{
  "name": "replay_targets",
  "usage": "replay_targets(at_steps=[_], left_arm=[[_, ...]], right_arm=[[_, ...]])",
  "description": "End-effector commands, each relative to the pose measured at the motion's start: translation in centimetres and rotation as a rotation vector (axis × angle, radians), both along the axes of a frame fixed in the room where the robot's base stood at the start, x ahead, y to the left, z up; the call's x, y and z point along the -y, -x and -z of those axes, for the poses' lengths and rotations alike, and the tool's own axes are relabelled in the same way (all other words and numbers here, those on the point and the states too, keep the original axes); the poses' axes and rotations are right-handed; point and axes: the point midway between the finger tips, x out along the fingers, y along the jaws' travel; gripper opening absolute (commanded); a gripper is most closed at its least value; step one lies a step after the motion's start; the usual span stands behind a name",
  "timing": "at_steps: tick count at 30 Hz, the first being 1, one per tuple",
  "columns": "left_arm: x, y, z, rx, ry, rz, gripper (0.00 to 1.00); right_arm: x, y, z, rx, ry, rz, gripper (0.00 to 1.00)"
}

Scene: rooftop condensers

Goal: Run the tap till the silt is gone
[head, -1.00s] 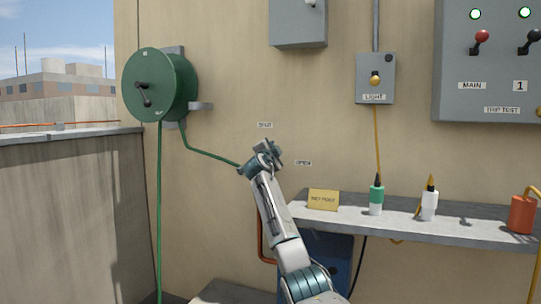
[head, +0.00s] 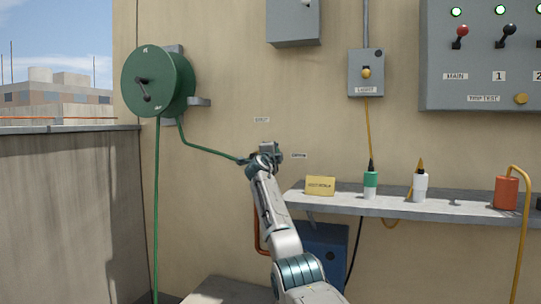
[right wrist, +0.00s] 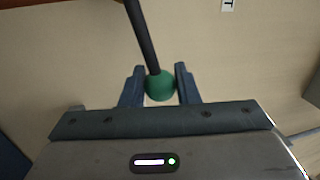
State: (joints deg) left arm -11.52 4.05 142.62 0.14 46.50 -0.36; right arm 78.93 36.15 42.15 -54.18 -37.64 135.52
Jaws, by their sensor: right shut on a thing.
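The tap's lever shows in the right wrist view as a dark rod (right wrist: 141,36) with a green ball knob (right wrist: 161,87) at its end. My right gripper (right wrist: 158,71) is shut on that knob, one finger on each side. In the head view my right gripper (head: 270,152) is at the wall, between the SHUT label (head: 262,119) above and the OPEN label (head: 299,155) to its right. It hides the tap body and lever there. No water or silt is visible. My left gripper is in neither view.
A green hose (head: 209,149) runs from the wall reel (head: 153,82) to behind my gripper. A grey shelf (head: 400,205) at right holds a yellow sign (head: 320,186), two bottles and a red canister (head: 506,192). A blue box (head: 325,243) sits below. A switch panel (head: 480,70) hangs upper right.

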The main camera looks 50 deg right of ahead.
Motion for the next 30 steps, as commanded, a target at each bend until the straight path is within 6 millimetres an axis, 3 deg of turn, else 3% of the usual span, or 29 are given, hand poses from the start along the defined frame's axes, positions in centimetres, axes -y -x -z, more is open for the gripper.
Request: replay_targets(at_steps=[21,22,24,30], left_arm=[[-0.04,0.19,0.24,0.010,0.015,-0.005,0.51],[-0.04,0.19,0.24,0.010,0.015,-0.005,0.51],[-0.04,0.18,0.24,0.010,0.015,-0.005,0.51],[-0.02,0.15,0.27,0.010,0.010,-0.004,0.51]], right_arm=[[0.90,0.02,0.59,0.069,-0.028,0.000,0.00],[0.90,0.02,0.59,0.069,-0.028,0.000,0.32],[0.90,0.02,0.59,0.069,-0.028,0.000,0.46],[0.91,0.03,0.58,0.069,-0.028,0.000,0.49]])
